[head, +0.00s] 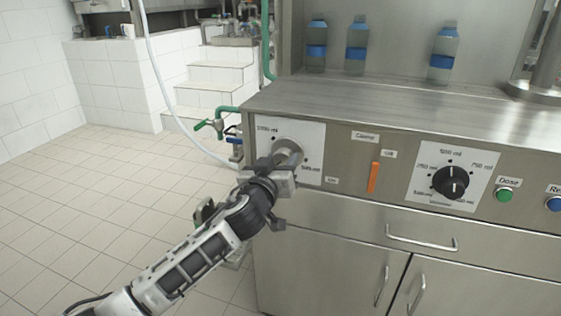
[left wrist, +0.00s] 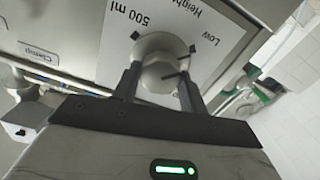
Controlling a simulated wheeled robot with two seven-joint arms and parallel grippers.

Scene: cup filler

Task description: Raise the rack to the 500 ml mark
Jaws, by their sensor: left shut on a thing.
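The height knob (head: 290,150) is a round metal knob on a white plate (head: 306,136) at the left end of the machine's front. In the left wrist view the knob (left wrist: 163,62) sits on the plate with the words "Height", "500 ml" and "Low". My left gripper (head: 284,166) is shut on the knob, one finger on each side, as the left wrist view (left wrist: 160,82) shows. The rack itself I cannot make out. My right gripper is out of view.
Right of the plate are an orange clamp lever (head: 374,177), a black dial (head: 450,182), a green button (head: 504,195) and a blue button (head: 554,204). Three blue-banded bottles (head: 356,48) stand on the machine top. A hose (head: 150,75) and green valve (head: 217,123) are at its left; the floor beyond is clear.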

